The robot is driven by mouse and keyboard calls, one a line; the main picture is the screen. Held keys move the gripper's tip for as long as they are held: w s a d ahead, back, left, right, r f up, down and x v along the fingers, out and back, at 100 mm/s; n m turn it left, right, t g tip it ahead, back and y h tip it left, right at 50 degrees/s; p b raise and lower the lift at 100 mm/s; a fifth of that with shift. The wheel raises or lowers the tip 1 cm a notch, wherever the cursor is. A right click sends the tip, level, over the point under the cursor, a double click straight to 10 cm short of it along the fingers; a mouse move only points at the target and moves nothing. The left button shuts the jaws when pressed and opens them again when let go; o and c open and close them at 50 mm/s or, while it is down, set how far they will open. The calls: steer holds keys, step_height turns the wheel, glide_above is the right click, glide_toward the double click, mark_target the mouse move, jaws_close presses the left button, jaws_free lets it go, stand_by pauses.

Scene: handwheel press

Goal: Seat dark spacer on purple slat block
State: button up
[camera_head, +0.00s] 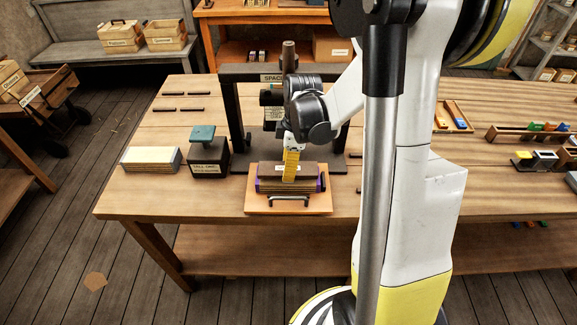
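The purple slat block (274,188) sits on a light wooden board at the table's front, with purple showing at its ends. A dark brown slab with a pale label, seemingly the dark spacer (268,169), is over the top of the block. From this view I cannot tell whether it rests flat on the block or is held just above it. My gripper (290,170) points down at the slab, its yellow finger in front of the slab's middle. The far finger is hidden, so its opening and grip are unclear.
The dark press frame (232,115) stands behind the block, with my wrist in front of it. A black box with a green top (203,135) and a pale block (150,159) stand to the left. A handle (289,200) is on the board's front. The table's left front is clear.

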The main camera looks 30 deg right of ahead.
steer(key=shift+f+b, duration=0.55)
steer(key=shift+f, duration=0.2)
steer(key=o, duration=1.2)
steer(key=shift+o, duration=0.2)
steer(key=shift+r, duration=0.1)
step_height(320, 180, up, 12)
steer(key=d, duration=0.1)
steer(key=shift+s, duration=0.4)
